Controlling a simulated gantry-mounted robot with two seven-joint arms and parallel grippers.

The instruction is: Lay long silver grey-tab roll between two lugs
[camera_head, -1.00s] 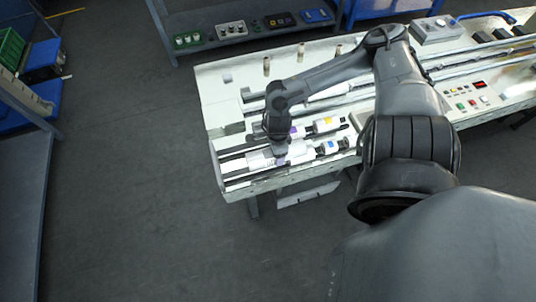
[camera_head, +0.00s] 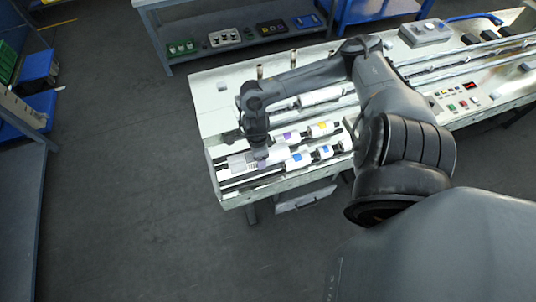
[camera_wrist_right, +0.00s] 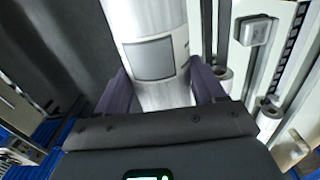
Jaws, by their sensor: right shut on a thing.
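My right gripper (camera_head: 260,158) is over the near left end of the bench, fingers down. It is shut on a silver-white roll (camera_wrist_right: 150,22) with a grey tab (camera_wrist_right: 150,60). Rolls with a purple tab (camera_head: 290,136), a yellow tab (camera_head: 323,128) and blue tabs (camera_head: 298,160) lie just to the right. The two lugs cannot be made out clearly. My left gripper is out of view.
The pale bench (camera_head: 218,92) runs to the upper right, with long rails and a control panel (camera_head: 465,103). A grey box (camera_head: 422,33) stands at the back. A shelf (camera_head: 180,66) stands behind the bench. The floor (camera_head: 110,190) to the left is clear.

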